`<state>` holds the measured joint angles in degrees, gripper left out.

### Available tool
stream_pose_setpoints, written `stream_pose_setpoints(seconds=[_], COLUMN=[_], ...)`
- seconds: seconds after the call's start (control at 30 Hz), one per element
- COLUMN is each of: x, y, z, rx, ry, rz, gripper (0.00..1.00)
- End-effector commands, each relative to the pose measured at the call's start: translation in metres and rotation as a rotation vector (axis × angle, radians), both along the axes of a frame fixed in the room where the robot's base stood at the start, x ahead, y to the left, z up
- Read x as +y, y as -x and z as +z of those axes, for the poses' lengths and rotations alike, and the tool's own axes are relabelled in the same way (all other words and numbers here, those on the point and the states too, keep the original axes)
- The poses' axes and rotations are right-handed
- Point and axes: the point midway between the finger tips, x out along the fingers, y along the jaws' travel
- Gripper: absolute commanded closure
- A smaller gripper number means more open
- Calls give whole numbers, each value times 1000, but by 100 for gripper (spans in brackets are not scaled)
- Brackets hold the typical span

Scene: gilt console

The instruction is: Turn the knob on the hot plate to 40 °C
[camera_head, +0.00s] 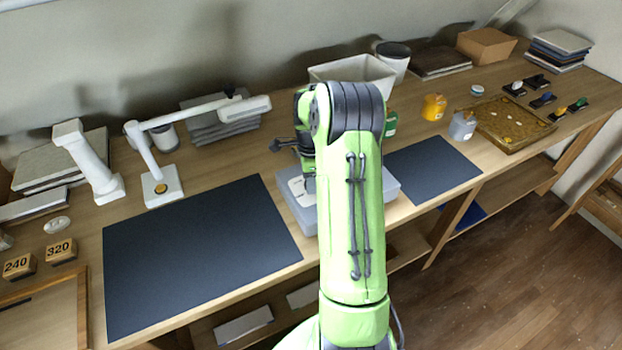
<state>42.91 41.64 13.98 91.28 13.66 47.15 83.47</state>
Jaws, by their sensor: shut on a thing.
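The hot plate (304,216) is a low grey-white box on the wooden table, between the two dark mats. My green arm stands in front of it and covers its middle. Part of its right side shows past the arm. My dark gripper (309,184) points down at the top of the hot plate, just left of the arm. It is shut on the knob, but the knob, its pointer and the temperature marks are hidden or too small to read.
Dark mats lie left (195,250) and right (432,165) of the hot plate. A white bin (352,70) stands behind it. A white desk lamp (163,186) is at left. Orange (434,107) and grey (462,126) bottles stand at right, near a wooden tray (510,143).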

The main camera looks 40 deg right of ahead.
Motion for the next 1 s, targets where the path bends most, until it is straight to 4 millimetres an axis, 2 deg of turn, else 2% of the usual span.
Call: stream_pose_setpoints(seconds=[0.43,0.47,0.6,0.87,1.0], x=[-1,-1,0,0,-1], y=[-1,-1,-1,0,-1], z=[2,2,1,1,16], rx=[-5,-5,-3,-2,-5], ry=[4,4,2,1,4], rz=[-8,-8,-8,-8,-8], gripper=[89,56,34,33,33])
